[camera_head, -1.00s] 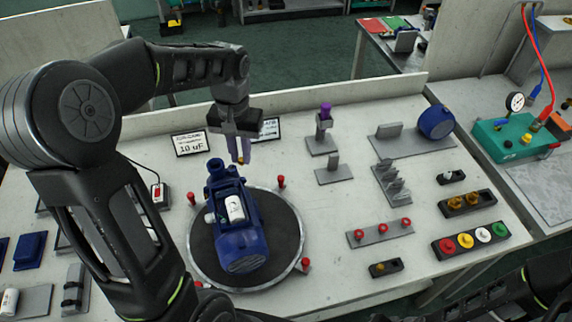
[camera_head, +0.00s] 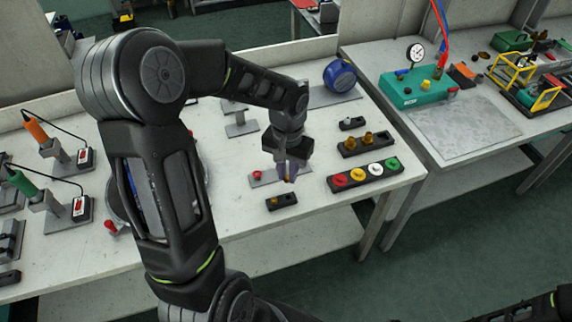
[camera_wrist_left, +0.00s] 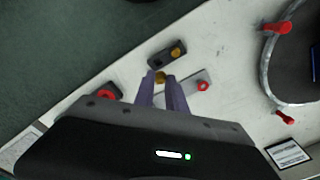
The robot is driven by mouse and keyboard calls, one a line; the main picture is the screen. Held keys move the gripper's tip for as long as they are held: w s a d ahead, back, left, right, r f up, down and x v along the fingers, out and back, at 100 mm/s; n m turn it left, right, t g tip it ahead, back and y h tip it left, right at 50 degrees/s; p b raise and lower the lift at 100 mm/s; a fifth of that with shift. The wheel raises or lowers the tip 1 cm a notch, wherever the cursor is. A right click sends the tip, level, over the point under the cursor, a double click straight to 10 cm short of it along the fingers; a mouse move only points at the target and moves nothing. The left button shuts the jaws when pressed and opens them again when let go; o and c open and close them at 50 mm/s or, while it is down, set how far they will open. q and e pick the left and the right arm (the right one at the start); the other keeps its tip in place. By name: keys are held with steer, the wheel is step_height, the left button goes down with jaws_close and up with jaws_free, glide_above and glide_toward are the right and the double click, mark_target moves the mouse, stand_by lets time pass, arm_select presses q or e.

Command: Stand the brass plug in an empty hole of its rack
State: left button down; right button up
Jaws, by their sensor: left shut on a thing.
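My left gripper (camera_head: 289,176) is shut on the brass plug (camera_head: 291,180), a small gold tip held between its purple-grey fingers. The plug also shows between the fingertips in the left wrist view (camera_wrist_left: 161,77). The fingers are above the table. The small black rack (camera_head: 284,201) lies close by, nearer the front edge. In the left wrist view the rack (camera_wrist_left: 158,60) is just beyond the fingertips, with another brass plug (camera_wrist_left: 177,52) in one end and an empty-looking hole at the other. My right gripper is out of view.
A black tray with coloured caps (camera_head: 364,175) and a black block with brass fittings (camera_head: 364,143) stand to the right. The table front between rack and edge is clear.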

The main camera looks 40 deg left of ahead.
arm_select(q)
steer(key=shift+d+f, duration=0.1)
steer(key=shift+d, duration=0.15)
steer(key=shift+a, duration=0.1)
steer(key=shift+f, duration=0.1)
steer(key=shift+f+b, duration=2.05)
steer(key=shift+f, duration=0.75)
steer(key=shift+f+b, duration=0.95)
steer(key=c, duration=1.3)
jaws_free()
